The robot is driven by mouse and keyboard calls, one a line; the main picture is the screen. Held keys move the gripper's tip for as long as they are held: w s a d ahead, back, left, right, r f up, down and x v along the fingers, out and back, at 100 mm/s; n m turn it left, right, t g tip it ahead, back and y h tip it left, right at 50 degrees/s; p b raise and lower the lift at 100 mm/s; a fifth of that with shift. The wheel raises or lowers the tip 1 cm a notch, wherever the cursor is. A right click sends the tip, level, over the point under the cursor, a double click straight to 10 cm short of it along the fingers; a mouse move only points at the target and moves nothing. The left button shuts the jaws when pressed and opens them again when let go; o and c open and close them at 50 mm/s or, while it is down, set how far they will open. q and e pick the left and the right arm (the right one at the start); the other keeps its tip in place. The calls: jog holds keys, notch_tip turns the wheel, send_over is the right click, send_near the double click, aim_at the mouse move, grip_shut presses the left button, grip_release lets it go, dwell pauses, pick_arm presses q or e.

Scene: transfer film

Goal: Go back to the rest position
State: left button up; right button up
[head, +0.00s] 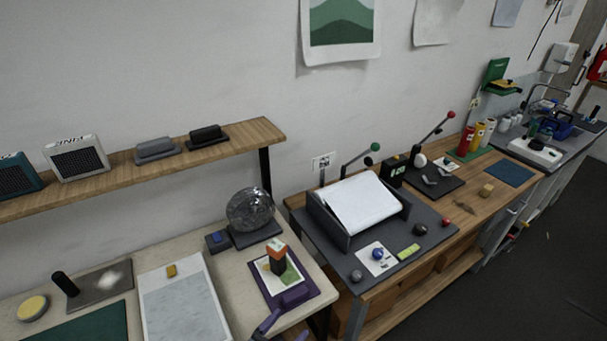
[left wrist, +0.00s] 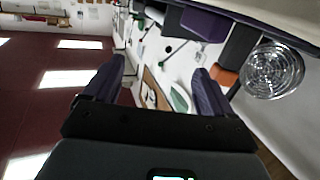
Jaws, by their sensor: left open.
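My left gripper (head: 284,331) shows only as purple fingertips at the bottom edge of the head view, low in front of the near table. In the left wrist view its two purple fingers (left wrist: 158,68) stand wide apart with nothing between them. A purple-edged board (head: 308,294) with a printed sheet lies on the table just beyond the fingertips. An orange and black block (head: 278,259) stands upright on it, apart from the gripper. The block's orange end (left wrist: 224,75) shows beside the right finger in the left wrist view. My right gripper is not in view.
A glass globe (head: 250,209) stands behind the board. A white-sheeted board (head: 182,305) lies to its left. A wooden shelf (head: 120,176) juts out above. A machine with a paper sheet (head: 365,204) and lever arms stand on the bench to the right. Dark floor (head: 540,270) is free.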

pick_arm(q)
jog(key=s+a+f+n+g+y, duration=0.1)
jog(key=s+a+f+n+y, duration=0.2)
jog(key=s+a, duration=0.5)
jog(key=s+a+r+n+g+y, duration=0.1)
jog(key=s+a+r+g+y, duration=0.1)
jog(key=s+a+g+y, duration=0.45)
jog(key=s+a+r+n+g+y, duration=0.1)
jog(key=s+a+r+g, duration=0.2)
jog(key=s, duration=0.7)
notch_tip(320, 180, up, 20)
jog(key=p, duration=2.1)
jog(key=shift+s+a, duration=0.3)
jog(key=shift+s, duration=0.1)
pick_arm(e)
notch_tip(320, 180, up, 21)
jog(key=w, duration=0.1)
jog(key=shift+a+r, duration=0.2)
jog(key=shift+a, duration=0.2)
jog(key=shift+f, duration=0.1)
